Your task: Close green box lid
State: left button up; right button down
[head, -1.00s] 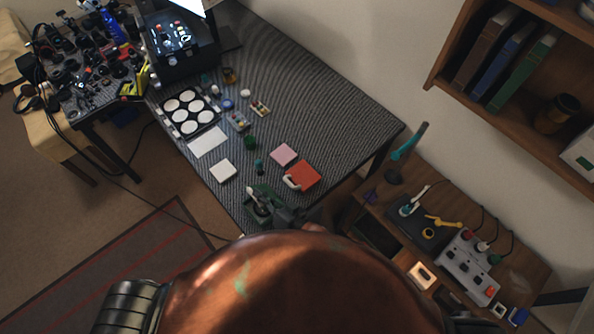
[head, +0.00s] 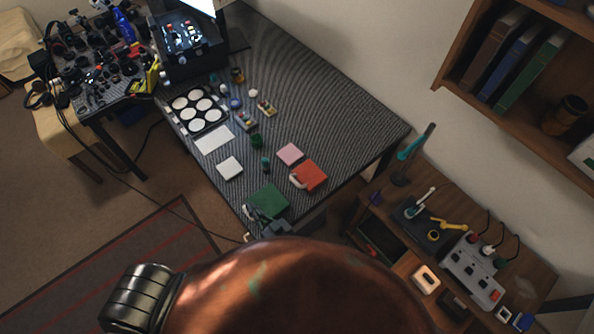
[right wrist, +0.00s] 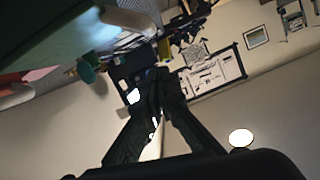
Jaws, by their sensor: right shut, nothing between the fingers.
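The green box (head: 268,202) sits at the near edge of the dark table. Its lid shows as a flat green top, and I see nothing of its inside; a small gap at the seam would be too small to tell. My right gripper (head: 272,229) is just in front of the box's near side, partly hidden by my own body. In the right wrist view the gripper (right wrist: 160,78) is shut and empty, and a large green surface (right wrist: 55,40), likely the box, fills the upper left. My left gripper is not in view.
An orange-red box (head: 310,175), a pink pad (head: 290,154) and a white pad (head: 230,168) lie beyond the green box. A tray with white discs (head: 197,110) is farther back. A wooden side table (head: 470,225) with tools stands right.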

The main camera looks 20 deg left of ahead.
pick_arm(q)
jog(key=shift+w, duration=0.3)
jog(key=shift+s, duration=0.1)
pick_arm(e)
jog(key=v, duration=1.2)
